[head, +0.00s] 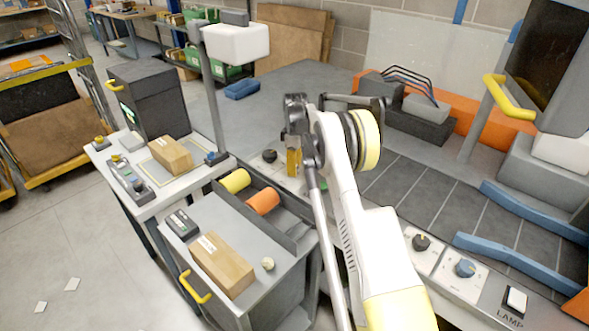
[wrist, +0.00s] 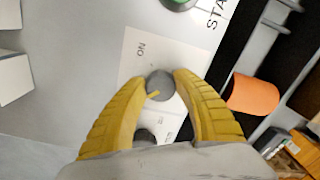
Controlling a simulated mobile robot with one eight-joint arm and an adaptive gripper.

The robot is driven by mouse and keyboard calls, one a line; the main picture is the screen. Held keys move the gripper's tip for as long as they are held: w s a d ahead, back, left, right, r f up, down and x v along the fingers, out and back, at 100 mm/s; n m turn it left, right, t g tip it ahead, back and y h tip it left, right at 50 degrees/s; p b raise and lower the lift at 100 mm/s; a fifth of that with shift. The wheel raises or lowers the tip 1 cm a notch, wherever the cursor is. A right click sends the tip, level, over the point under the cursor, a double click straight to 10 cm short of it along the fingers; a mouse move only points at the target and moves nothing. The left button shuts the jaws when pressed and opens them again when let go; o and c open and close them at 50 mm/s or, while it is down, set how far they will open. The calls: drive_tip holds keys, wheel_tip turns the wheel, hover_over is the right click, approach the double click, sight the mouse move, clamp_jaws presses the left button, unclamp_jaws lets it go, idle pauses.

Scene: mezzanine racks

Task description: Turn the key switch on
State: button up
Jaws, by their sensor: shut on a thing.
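The key switch is a grey round knob (wrist: 160,82) with a yellow mark on a white plate (wrist: 135,68) in the wrist view. Its yellow mark points to the lower left in that picture. The word ON is printed on the plate, above and left of the knob. My gripper (wrist: 166,76) has its yellow fingers on both sides of the knob and is shut on it. In the head view my gripper (head: 293,163) is down at the console edge, and it and the arm hide the knob.
A second dark knob (wrist: 145,136) is partly hidden below the gripped one. A green button (wrist: 178,3) sits near the top. An orange roller (wrist: 254,95) lies to the right. In the head view, more knobs (head: 464,268) and a LAMP switch (head: 516,300) line the console.

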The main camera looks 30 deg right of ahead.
drive_tip(key=m, duration=0.4)
drive_tip(key=shift+m, duration=0.3)
drive_tip(key=m, duration=0.4)
drive_tip(key=shift+s+m, duration=0.1)
drive_tip(key=shift+m, duration=0.2)
drive_tip(key=m, duration=0.4)
drive_tip(key=shift+a+m, duration=0.1)
drive_tip(key=shift+m, duration=0.2)
drive_tip(key=shift+f+m, duration=0.1)
drive_tip(key=shift+m, duration=2)
drive_tip(key=o, duration=1.2)
